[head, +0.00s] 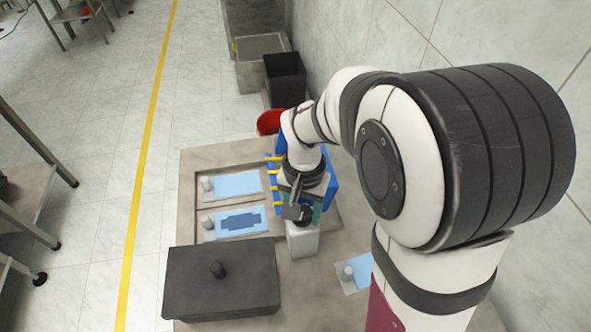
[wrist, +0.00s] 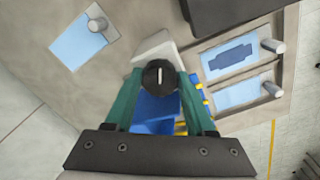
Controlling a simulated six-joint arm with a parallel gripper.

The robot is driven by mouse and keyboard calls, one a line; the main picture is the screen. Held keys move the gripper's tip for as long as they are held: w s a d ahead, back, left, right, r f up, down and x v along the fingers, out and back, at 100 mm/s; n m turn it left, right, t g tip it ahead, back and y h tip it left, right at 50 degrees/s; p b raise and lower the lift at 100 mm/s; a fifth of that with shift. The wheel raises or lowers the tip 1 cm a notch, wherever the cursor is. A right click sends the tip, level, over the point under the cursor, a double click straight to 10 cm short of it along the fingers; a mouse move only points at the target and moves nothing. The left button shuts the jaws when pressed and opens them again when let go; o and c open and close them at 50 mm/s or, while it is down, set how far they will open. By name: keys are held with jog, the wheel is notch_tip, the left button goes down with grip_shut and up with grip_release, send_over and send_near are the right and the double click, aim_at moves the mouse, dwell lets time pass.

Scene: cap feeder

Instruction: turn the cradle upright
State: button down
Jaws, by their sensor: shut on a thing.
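My gripper (wrist: 160,76) points down over the work table, its green fingers closed on a round black knob (wrist: 159,82) with a white mark. The knob also shows in the head view (head: 305,214), just above a white block (head: 302,241). The white block shows beyond the knob in the wrist view (wrist: 154,47). A blue piece with yellow pegs (head: 332,187) stands behind my gripper and may be the cradle. In the wrist view its blue part (wrist: 157,108) shows between my fingers. My arm hides much of it, and I cannot tell its tilt.
Left of my gripper, a recessed tray (head: 199,212) holds two light-blue mats with grey pegs; one has a dark-blue shape (head: 241,222). A black box (head: 190,285) with a knob sits at the front. Another light-blue mat (head: 359,272) lies at right. A red bowl (head: 269,122) is behind.

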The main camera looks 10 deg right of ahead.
jog(key=n, duration=0.5)
jog(key=shift+n, duration=0.3)
jog(key=n, duration=0.4)
jog(key=shift+c, duration=1.8)
grip_release()
